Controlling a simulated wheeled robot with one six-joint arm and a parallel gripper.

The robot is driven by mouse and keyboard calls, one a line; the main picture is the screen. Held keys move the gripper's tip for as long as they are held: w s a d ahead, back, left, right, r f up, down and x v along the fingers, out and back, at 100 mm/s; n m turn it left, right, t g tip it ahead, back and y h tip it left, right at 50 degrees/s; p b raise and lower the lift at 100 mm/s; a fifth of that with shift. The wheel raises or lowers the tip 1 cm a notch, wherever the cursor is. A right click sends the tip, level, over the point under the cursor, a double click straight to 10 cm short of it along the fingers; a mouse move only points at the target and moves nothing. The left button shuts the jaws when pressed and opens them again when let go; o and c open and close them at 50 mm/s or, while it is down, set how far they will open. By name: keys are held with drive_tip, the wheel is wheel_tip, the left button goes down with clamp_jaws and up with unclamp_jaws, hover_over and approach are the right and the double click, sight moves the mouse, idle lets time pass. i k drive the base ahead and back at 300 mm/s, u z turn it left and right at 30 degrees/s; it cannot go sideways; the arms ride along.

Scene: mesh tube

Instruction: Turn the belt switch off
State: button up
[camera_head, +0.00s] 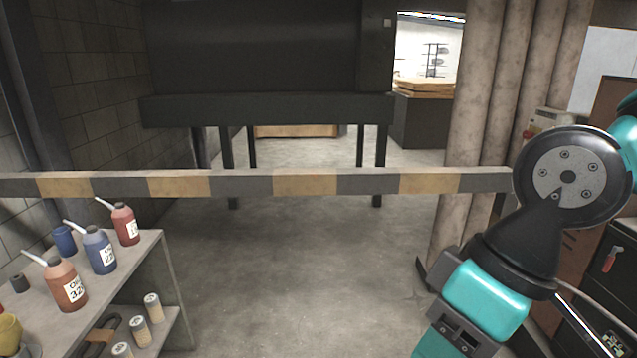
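No part in view is clearly marked as the belt switch. A small red lever (610,258) shows on a dark cabinet at the right edge. A pale box (547,121) with a red part is on the right, partly hidden behind my arm. I cannot tell whether either one is the switch. My teal and black arm fills the right side and runs down out of the bottom edge. My gripper is not in view.
A yellow and black striped bar (305,182) crosses the view in front of a large dark machine (265,109). A shelf (150,262) with oil bottles and small cans stands at lower left. Thick vertical pipes (488,110) stand right of centre. The concrete floor between is clear.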

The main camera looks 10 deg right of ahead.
sight(527, 135)
drive_tip(key=u, duration=0.25)
drive_tip(key=i, duration=2.1)
drive_tip(key=z, duration=0.55)
drive_tip(key=i, duration=1.5)
drive_tip(key=z, duration=1.4)
drive_tip(key=i, duration=0.7)
drive_tip(key=z, duration=0.35)
